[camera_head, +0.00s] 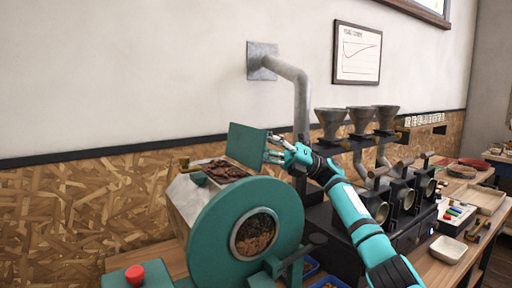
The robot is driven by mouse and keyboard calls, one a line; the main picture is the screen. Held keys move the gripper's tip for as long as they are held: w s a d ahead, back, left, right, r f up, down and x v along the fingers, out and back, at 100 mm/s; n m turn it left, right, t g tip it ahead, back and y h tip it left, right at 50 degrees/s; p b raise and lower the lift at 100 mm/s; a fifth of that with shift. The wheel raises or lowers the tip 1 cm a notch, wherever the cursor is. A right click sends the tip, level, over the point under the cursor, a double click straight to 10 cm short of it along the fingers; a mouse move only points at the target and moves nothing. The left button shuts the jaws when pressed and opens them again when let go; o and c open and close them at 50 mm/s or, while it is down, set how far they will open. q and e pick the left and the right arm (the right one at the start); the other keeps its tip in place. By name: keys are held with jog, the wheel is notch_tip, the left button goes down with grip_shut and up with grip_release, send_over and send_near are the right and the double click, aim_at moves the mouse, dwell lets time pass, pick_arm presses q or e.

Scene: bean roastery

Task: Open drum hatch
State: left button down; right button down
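The roaster drum (215,240) has a teal round front with a window (255,235) that shows brown beans. On top of it an opening shows dark brown beans (222,170). A flat teal hatch plate (246,144) stands raised, nearly upright, at the back right of this opening. My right gripper (271,148) is at the right edge of the plate, with its fingers apart. I cannot tell whether they touch the plate. My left gripper is out of view.
A grey pipe (301,100) rises behind the drum to the wall. Several small roasters with funnels (332,122) stand to the right. A red button (135,275) is at the lower left. A tray (478,199) and a white bowl (448,249) lie on the right bench.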

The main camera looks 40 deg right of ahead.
dwell(0.3)
jog(key=c, duration=1.1)
grip_release()
jog(key=v, duration=0.7)
jog(key=shift+d+f, duration=0.15)
jog(key=shift+d, duration=0.15)
